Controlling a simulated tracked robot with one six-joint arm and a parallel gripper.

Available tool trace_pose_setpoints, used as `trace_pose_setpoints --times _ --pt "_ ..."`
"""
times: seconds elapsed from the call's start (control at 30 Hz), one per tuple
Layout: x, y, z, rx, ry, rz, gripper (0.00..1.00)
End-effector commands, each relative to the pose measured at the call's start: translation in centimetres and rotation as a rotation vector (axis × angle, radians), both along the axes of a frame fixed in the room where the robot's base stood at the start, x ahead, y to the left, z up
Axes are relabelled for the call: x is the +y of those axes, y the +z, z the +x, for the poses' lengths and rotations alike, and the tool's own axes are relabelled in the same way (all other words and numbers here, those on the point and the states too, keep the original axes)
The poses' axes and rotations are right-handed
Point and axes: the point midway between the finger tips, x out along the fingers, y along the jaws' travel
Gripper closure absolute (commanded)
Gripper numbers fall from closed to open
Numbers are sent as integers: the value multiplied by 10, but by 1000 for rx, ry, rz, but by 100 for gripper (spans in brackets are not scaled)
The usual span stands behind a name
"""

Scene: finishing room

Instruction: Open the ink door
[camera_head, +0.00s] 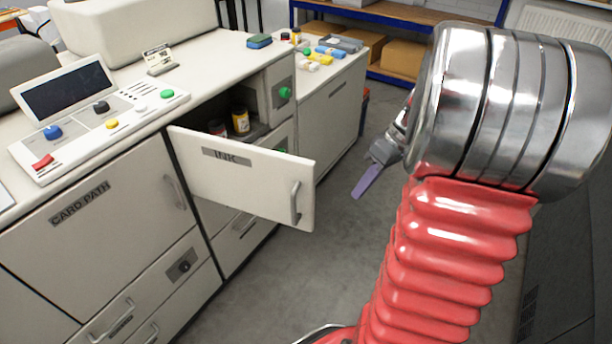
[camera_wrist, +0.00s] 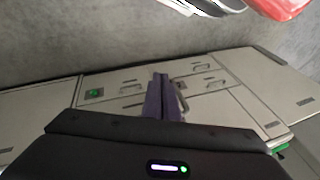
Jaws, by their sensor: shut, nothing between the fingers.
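The ink door (camera_head: 250,177) is a pale panel marked INK, with an upright metal handle (camera_head: 296,203) near its free edge. In the head view it stands swung well out from the cabinet front. Behind it the ink compartment (camera_head: 262,128) is partly visible, with a yellow-labelled bottle (camera_head: 240,122) and another item beside it. My gripper (camera_head: 359,193) is to the right of the door and handle, apart from them, over the floor. In the wrist view its two purple fingers (camera_wrist: 162,80) are together and empty. I cannot tell the ink door apart there.
The CARD PATH door (camera_head: 110,215) is closed, left of the ink opening. A control panel (camera_head: 98,120) with coloured buttons sits on top. A bench (camera_head: 335,95) with small coloured items stands beyond. Blue shelving (camera_head: 375,18) holds boxes behind. Grey floor (camera_head: 290,275) is clear between cabinet and arm.

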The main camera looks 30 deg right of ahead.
Motion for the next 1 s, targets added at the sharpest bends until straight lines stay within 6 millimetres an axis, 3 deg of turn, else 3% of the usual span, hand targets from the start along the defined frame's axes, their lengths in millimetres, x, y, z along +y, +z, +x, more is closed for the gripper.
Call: trace_pose_setpoints --times 0.1,0.3,1.0 --pt "-29 -3 -16 -42 46 84 100" --pt "-56 -2 -33 -125 112 169 100" --pt "-63 -1 -38 -147 124 182 100"
